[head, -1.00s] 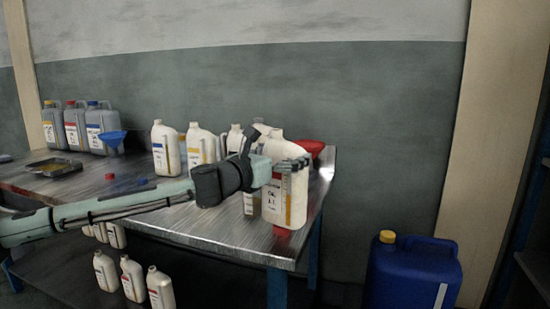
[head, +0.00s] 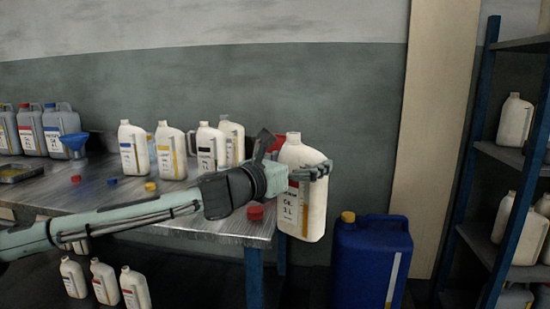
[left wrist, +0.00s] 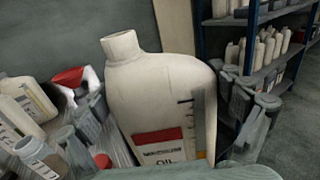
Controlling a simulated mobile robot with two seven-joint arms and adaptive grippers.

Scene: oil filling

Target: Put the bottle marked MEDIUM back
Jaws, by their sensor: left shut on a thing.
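My left gripper (head: 308,174) is shut on a white oil bottle (head: 304,220), held upright at the table's right end. The bottle has an open neck and a label with a red band; its printing is too blurred to read surely. In the left wrist view the bottle (left wrist: 160,100) fills the middle, with "OIL" partly legible on the label and gripper fingers at both sides. My right gripper is not in view.
Several white bottles (head: 133,150) stand on the metal table (head: 185,192), with loose caps (head: 255,213) near its front edge. A blue canister (head: 370,262) stands right of the table. A blue-framed shelf (head: 487,165) at far right holds white bottles with free room between them.

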